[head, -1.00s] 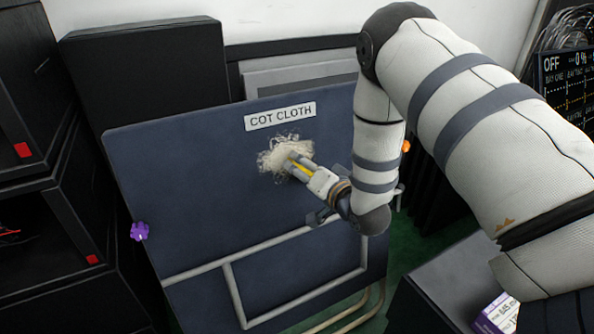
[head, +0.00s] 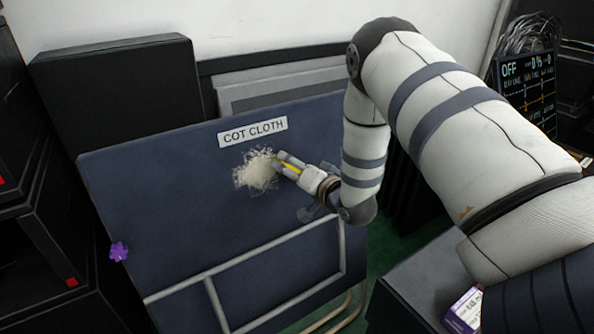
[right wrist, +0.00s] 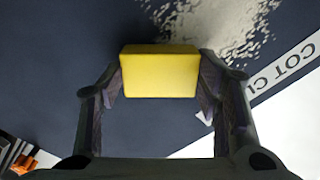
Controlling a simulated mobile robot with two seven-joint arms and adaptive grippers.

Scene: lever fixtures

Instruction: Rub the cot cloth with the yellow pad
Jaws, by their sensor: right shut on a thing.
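The cot cloth (head: 150,205) is a dark blue upright panel with a white "COT CLOTH" label (head: 252,130) near its top. A pale whitish patch (head: 258,172) lies on it below the label; it also shows in the right wrist view (right wrist: 205,25). My right gripper (head: 285,165) is at the right edge of the patch. It is shut on the yellow pad (right wrist: 160,72), which sits between both fingers in the right wrist view. In the head view only a sliver of the pad shows; whether it touches the cloth I cannot tell. My left gripper is not in view.
A pale tubular frame (head: 270,240) crosses the panel's lower part. A purple knob-like thing (head: 119,251) is at its left edge. Black cabinets (head: 115,85) stand at left and behind. A dark box top (head: 425,280) is at lower right, near a purple-white carton (head: 464,310).

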